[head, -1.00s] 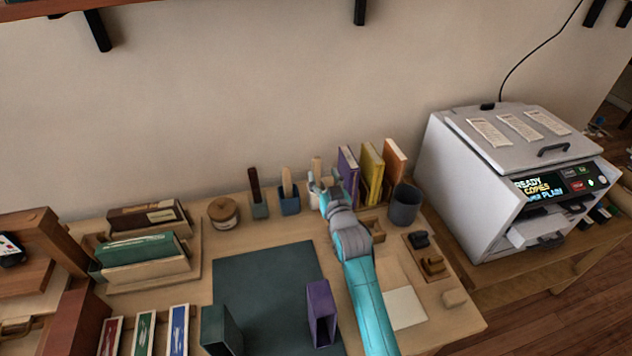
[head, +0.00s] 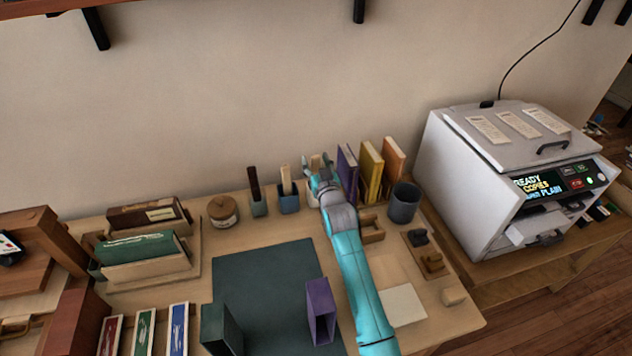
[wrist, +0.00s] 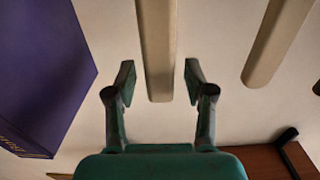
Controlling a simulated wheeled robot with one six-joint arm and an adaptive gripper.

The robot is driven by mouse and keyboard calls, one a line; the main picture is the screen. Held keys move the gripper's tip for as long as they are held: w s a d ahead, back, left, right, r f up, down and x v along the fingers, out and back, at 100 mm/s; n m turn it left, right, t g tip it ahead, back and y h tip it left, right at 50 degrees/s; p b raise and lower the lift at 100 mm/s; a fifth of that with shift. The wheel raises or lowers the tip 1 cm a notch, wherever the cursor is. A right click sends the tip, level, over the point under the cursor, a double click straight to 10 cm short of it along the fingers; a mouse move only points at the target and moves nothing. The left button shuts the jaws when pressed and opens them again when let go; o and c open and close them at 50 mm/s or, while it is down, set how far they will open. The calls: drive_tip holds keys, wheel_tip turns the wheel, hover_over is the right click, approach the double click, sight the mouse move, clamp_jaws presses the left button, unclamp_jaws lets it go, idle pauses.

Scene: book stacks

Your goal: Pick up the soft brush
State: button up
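Three holders stand along the back of the desk, each with an upright handle. A pale wooden handle (wrist: 157,45) rises from the pale holder (head: 313,198), the rightmost of them. I cannot tell from the handles which is the soft brush, as no bristles show. My gripper (head: 319,165) is at this rightmost handle. In the wrist view my gripper (wrist: 159,82) is open, with a finger on each side of the pale handle and gaps on both sides. The left holder (head: 259,208) has a dark handle (head: 253,180).
A purple book (wrist: 40,75) stands close beside my gripper, with yellow (head: 371,172) and orange books (head: 393,165) beyond. A grey cup (head: 404,204) is right of them. The wall is close behind the holders. A dark mat (head: 262,275) lies in front.

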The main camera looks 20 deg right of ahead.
clamp_jaws()
drive_tip(key=shift+r, duration=0.1)
